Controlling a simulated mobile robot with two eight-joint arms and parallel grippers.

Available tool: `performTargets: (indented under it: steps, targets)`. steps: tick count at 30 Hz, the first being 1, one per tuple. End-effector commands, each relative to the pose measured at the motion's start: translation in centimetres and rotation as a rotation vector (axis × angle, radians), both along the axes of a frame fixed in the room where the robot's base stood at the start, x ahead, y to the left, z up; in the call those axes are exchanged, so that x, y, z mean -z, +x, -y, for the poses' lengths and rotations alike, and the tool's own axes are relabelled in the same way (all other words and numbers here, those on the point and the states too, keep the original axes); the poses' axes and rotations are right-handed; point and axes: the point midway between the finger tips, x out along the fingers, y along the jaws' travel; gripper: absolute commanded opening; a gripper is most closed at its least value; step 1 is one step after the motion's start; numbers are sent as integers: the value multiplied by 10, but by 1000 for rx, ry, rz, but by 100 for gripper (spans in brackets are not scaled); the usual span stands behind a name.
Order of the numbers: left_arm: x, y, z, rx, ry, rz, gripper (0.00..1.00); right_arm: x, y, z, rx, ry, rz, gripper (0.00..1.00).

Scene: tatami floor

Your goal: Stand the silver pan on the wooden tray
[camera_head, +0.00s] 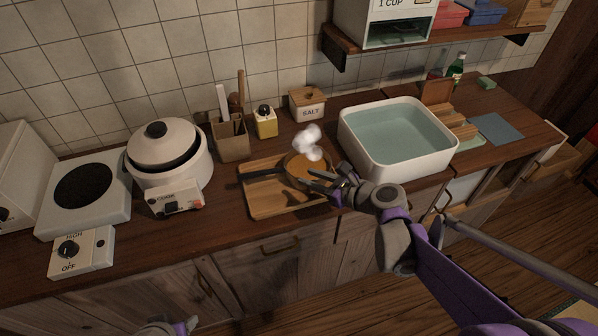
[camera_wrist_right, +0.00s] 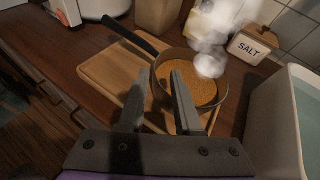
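The pan (camera_head: 291,172), with a dark handle (camera_head: 262,173) pointing left, sits upright on the right part of the wooden tray (camera_head: 262,205). It holds something orange-brown, and white steam rises from it. The pan also shows in the right wrist view (camera_wrist_right: 224,92), with the tray (camera_wrist_right: 101,70) under and left of it. My right gripper (camera_head: 311,178) is at the pan's near right side. In the wrist view its fingers (camera_wrist_right: 161,72) are apart, overlapping the pan's near rim; I cannot tell whether they touch it. My left gripper (camera_head: 172,327) shows only partly at the bottom edge.
A white water-filled basin (camera_head: 350,148) stands right of the tray. A rice cooker (camera_head: 166,160) and a stove (camera_head: 105,190) are left. The counter's front edge is close to the tray.

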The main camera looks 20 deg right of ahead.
Motion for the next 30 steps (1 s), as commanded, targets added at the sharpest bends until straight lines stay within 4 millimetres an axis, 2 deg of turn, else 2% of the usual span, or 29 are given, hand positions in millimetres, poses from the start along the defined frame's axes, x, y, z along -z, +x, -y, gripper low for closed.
performTargets:
  steps: [3, 9, 11, 14, 17, 21, 25, 27, 30]
  targets:
    - [-3, 0, 0, 0, 0, 1, 53, -10, -19, 12, 5, -1, 1, 33]
    - [-6, 1, 0, 0, 0, 2, 53, -19, -39, 23, 2, 0, 0, 33]
    - [-6, 1, 0, 0, 0, 2, 53, -19, -43, 22, -7, -15, 1, 33]
    - [-6, 1, 0, 0, 0, 2, 53, -13, -56, 11, -80, -139, 10, 33]
    - [-6, 1, 0, 0, 0, 2, 53, 5, -83, -13, -267, -425, 42, 33]
    - [-6, 1, 0, 0, 0, 2, 53, 36, -140, -36, -697, -977, 142, 33]
    - [-6, 1, 0, 0, 0, 2, 53, 57, -188, -35, -1145, -1433, 268, 33]
    - [-6, 1, 0, 0, 0, 2, 53, 64, -206, -29, -1360, -1620, 332, 33]
    - [-6, 1, 0, 0, 0, 2, 53, 69, -224, -19, -1602, -1806, 401, 33]
